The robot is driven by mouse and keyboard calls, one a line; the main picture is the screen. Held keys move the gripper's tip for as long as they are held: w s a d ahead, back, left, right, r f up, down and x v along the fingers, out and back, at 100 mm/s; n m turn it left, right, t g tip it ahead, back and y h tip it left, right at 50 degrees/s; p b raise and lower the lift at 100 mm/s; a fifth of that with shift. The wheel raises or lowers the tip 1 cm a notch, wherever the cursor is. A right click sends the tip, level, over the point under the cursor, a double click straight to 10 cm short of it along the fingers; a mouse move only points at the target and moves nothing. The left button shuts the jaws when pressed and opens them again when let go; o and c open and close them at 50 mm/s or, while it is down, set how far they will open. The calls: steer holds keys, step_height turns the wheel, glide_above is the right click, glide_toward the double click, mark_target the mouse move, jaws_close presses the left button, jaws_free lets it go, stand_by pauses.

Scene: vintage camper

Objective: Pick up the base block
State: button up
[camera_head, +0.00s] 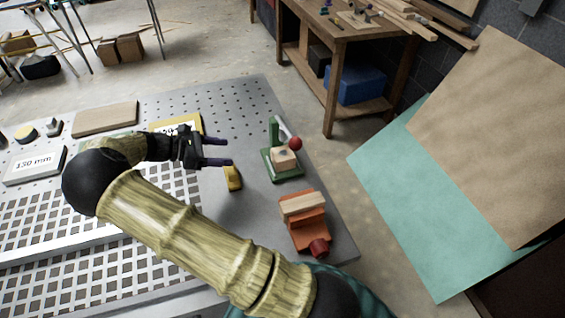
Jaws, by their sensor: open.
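My gripper (229,152) is open and empty, its two dark fingers pointing right over the grey perforated table (225,105). Which piece is the base block is not clear from this view. A small pale wooden block (284,158) sits in a green fixture (269,168) with a red-knobbed lever, right of my fingertips. A longer pale wooden block (302,204) lies on an orange vise-like fixture (303,232) with a red knob, nearer the table's right edge. A small yellow piece (232,178) stands just below my fingers in the picture.
A flat tan block (105,118), a yellow-bordered card (188,124) and a white "150 mm" sign (35,165) lie on the left and back. My arm crosses the front. A wooden workbench (345,30) stands behind; large teal and brown sheets (490,130) lean at right.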

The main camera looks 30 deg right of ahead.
steer(key=shift+w+r, duration=0.1)
stand_by(0.3)
steer(key=p, duration=0.3)
glide_toward(279, 154)
steer(key=x, duration=0.3)
steer(key=shift+d, duration=0.1)
steer(key=shift+d+p, duration=0.3)
steer(key=shift+p, duration=0.25)
steer(key=p+x, duration=0.1)
steer(key=x, duration=0.2)
steer(key=shift+d+p, duration=0.35)
steer(key=shift+s+d+f, duration=0.25)
steer(key=shift+d+f, duration=0.05)
steer(key=shift+f, duration=0.15)
